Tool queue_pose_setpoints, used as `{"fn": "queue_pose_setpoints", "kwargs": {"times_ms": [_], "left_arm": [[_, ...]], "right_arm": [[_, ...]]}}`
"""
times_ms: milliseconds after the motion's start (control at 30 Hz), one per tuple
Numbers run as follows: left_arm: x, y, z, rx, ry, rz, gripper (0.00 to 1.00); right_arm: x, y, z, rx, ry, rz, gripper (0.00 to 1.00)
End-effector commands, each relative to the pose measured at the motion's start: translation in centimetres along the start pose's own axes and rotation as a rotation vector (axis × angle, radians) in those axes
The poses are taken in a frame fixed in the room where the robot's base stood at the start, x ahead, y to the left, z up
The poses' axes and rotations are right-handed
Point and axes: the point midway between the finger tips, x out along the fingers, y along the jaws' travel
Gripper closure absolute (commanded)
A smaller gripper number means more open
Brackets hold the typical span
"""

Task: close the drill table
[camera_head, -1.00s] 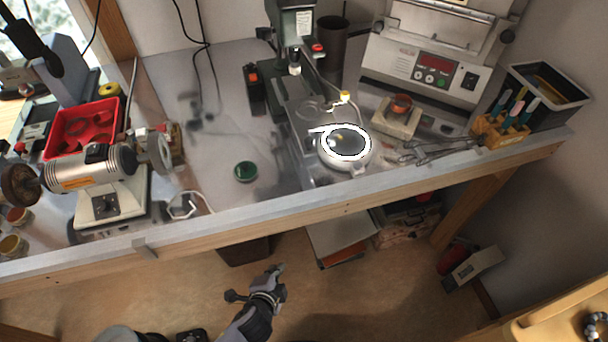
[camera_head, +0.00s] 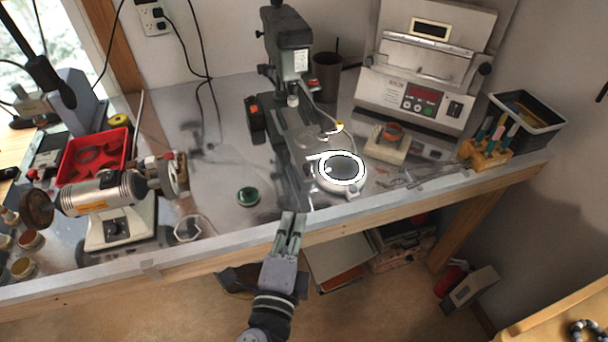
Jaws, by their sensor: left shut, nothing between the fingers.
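The green-grey drill press (camera_head: 289,45) stands at the back of the metal bench. The round pale drill table, with a bright white ring (camera_head: 341,167) and dark centre, lies in front of and to the right of the drill head, near the bench's front edge. It is swung out from under the chuck (camera_head: 293,99). My left gripper (camera_head: 292,218) is shut and empty at the bench's front edge, to the left of and below the drill table, apart from it. My right gripper is not in view.
A white kiln-like box (camera_head: 425,85) stands behind on the right, with a tool block (camera_head: 488,151) beside it. A bench grinder (camera_head: 110,195) and a red tray (camera_head: 94,156) fill the left.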

Motion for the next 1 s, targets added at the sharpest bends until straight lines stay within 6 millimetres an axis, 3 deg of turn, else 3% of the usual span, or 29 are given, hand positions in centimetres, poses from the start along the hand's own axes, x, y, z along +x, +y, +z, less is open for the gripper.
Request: {"fn": "queue_pose_setpoints", "kwargs": {"times_ms": [500, 700, 1000], "left_arm": [[10.4, -0.3, 0.0, 0.000, 0.000, 0.000, 1.00], [12.2, -0.1, 0.0, -0.001, -0.001, 0.001, 1.00], [12.6, 0.0, 0.0, -0.002, 0.000, 0.001, 1.00]], "right_arm": [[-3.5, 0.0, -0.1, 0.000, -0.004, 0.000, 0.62], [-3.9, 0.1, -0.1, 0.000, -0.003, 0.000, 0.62], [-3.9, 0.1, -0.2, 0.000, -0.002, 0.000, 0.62]]}}
